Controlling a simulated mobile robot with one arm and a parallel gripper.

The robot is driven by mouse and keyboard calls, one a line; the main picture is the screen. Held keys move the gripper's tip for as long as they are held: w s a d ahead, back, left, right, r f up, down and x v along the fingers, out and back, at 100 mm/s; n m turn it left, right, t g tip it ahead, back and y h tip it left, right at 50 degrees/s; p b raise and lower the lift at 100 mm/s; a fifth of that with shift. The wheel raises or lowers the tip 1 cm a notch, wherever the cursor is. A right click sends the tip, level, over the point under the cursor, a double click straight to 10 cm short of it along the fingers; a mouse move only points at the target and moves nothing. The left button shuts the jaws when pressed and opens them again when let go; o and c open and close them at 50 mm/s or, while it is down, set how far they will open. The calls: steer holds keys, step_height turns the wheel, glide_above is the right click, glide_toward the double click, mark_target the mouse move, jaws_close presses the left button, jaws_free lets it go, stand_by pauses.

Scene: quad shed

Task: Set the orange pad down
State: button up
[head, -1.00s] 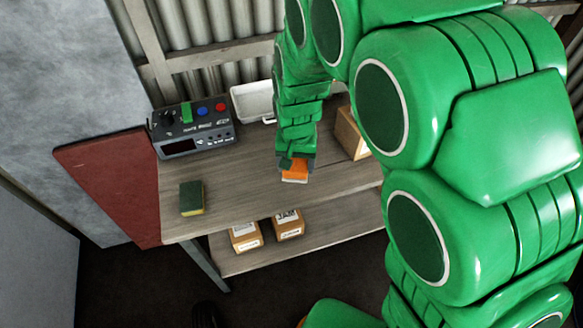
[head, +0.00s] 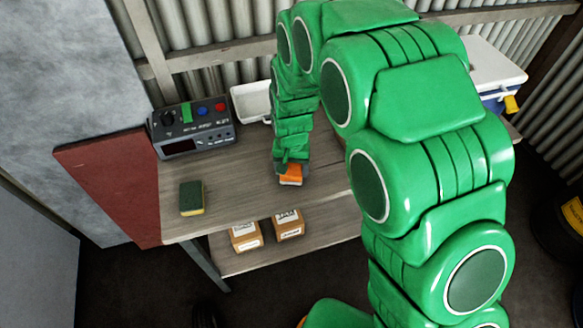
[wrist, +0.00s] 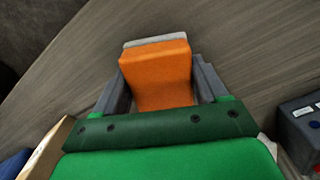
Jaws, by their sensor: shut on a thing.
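The orange pad (head: 291,174) is between the fingers of my gripper (head: 291,168), over the front part of the wooden bench top (head: 235,190). In the wrist view the orange pad (wrist: 156,72) has a pale grey layer along its far edge. The two grey fingers of my gripper (wrist: 162,82) close on its sides. The pad is at or just above the bench; I cannot tell if it touches.
A green and yellow sponge (head: 191,198) lies left on the bench. A control box (head: 192,129) and white tray (head: 250,102) stand behind. Cardboard boxes (head: 246,236) sit on the lower shelf. A wooden box (wrist: 48,150) shows in the wrist view. A cooler (head: 497,75) is at right.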

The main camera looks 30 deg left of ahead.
mark_target(292, 167)
steer(key=shift+f, duration=0.25)
steer(key=shift+f, duration=0.1)
steer(key=o, duration=1.1)
step_height(292, 167, up, 12)
steer(key=shift+r, duration=0.1)
